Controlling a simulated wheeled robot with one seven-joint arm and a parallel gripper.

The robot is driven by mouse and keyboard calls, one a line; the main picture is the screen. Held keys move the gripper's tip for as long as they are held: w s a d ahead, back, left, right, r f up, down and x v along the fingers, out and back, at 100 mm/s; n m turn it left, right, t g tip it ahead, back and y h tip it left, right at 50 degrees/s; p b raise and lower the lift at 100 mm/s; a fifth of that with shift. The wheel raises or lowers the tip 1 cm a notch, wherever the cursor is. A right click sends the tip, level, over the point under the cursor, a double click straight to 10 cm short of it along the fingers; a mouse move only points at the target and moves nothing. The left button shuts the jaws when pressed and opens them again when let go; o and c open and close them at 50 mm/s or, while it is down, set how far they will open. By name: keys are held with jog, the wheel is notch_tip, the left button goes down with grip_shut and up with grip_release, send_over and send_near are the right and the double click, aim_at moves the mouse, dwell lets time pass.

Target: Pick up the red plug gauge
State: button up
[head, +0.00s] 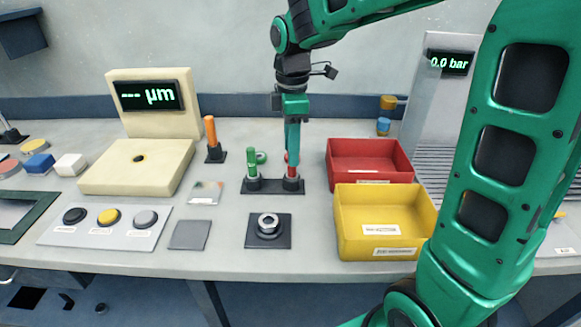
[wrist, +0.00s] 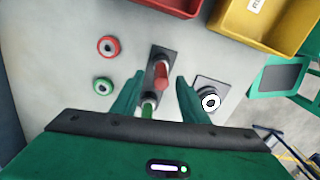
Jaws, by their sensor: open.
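The red plug gauge (head: 291,171) stands upright in the right-hand seat of a dark stand (head: 270,186), partly hidden by my fingers in the head view. In the wrist view the red plug gauge (wrist: 161,74) shows between my two fingertips. My gripper (head: 292,148) is open and points down over it, a finger on either side. In the wrist view my gripper (wrist: 158,78) has a gap around the gauge; I cannot tell whether either finger touches it. A green plug gauge (head: 252,162) stands in the left seat of the same stand.
A red bin (head: 370,182) and a yellow bin (head: 345,240) stand right of the stand. A red ring (wrist: 108,37) and a green ring (wrist: 103,95) lie nearby. An orange-handled tool (head: 211,132) stands behind left.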

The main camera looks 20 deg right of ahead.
jog(key=shift+f, duration=2.75)
jog(key=c, duration=0.9)
